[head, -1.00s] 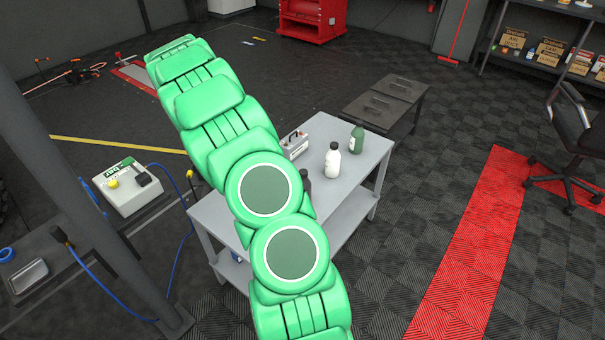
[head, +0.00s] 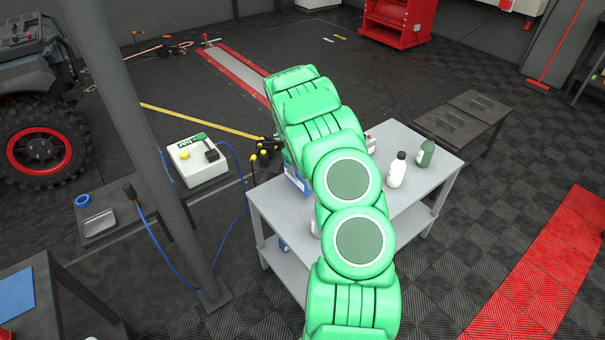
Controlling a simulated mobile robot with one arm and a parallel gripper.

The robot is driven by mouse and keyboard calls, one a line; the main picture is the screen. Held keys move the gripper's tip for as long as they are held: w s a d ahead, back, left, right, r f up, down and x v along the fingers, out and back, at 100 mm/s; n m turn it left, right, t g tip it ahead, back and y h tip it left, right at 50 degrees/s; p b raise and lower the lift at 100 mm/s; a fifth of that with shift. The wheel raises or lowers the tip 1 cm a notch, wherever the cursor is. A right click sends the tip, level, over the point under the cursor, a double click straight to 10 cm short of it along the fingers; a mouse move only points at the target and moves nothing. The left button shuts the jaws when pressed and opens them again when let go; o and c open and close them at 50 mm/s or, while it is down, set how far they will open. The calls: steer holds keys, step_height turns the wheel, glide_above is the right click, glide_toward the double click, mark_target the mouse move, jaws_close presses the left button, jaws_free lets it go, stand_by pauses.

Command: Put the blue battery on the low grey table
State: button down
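A blue box (head: 296,181), which looks like the blue battery, shows at the far left edge of a light grey table (head: 404,213). My green arm hides part of it. My gripper is mostly hidden behind my arm. A dark part with yellow bits (head: 266,150) at the arm's far end seems to be my gripper, close to the blue box. I cannot tell whether it is open or touches the box. A lower dark grey table (head: 440,134) with two lidded panels stands behind on the right.
A white bottle (head: 397,170) and a green bottle (head: 426,153) stand on the light table. A white box with a blue cable (head: 199,160) sits on a dark bench at left. A dark post (head: 140,130) rises at left. Open floor lies right.

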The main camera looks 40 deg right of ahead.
steer(key=shift+f, duration=1.9)
steer(key=shift+f, duration=0.1)
steer(key=shift+c, duration=0.2)
jaws_free()
steer(key=r, duration=0.4)
steer(key=a+r, duration=0.1)
steer(key=r, duration=0.3)
steer(key=a+r, duration=0.1)
steer(key=r, duration=0.2)
steer(key=shift+a+r, duration=0.1)
steer(key=shift+r, duration=0.45)
